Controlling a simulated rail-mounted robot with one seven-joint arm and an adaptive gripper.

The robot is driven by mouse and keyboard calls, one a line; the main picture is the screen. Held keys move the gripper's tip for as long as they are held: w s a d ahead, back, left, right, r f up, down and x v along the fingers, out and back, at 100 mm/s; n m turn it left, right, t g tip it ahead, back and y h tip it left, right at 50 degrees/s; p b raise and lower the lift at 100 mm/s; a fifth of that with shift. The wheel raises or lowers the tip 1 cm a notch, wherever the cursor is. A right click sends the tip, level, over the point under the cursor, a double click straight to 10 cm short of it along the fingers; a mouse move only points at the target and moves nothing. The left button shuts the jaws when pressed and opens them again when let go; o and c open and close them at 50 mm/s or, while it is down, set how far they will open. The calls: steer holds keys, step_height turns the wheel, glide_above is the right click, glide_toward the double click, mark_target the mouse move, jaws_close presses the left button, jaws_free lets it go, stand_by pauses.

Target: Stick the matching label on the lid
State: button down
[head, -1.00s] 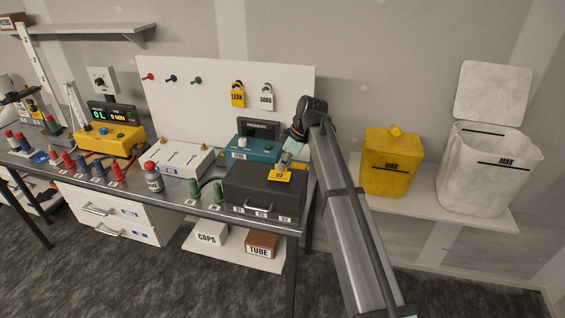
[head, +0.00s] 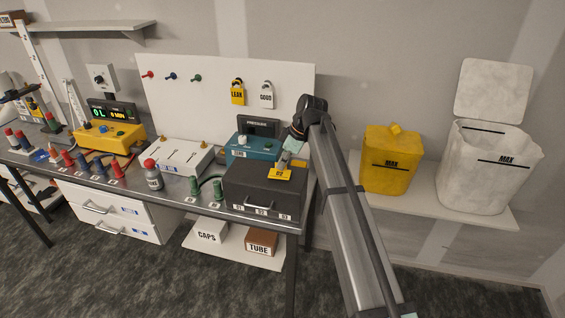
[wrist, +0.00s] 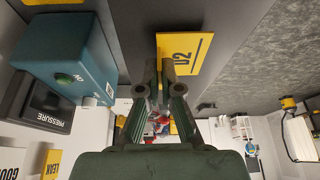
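The yellow label (head: 282,174), printed with what reads as 02, is over the top of the dark grey box (head: 252,190). It also shows in the wrist view (wrist: 193,52), by the fingertips. My gripper (head: 286,162) points down at the label's back edge. In the wrist view its fingers (wrist: 160,72) are close together, with the label's near edge between the tips. I cannot tell whether the label touches the lid. Small white tags 01, 02 and 03 (head: 261,212) run along the box's front.
A teal pressure unit (head: 256,147) stands right behind the box. LEAK (head: 237,93) and GOOD (head: 266,95) tags hang on the back panel. A yellow bin (head: 387,165) stands on the right shelf.

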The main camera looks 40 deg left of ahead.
steer(key=shift+f, duration=0.4)
stand_by(0.6)
steer(key=c, duration=1.2)
jaws_free()
steer(key=shift+c, duration=0.2)
steer(key=shift+r, duration=0.15)
steer(key=v, duration=1.2)
steer(key=shift+c, duration=0.3)
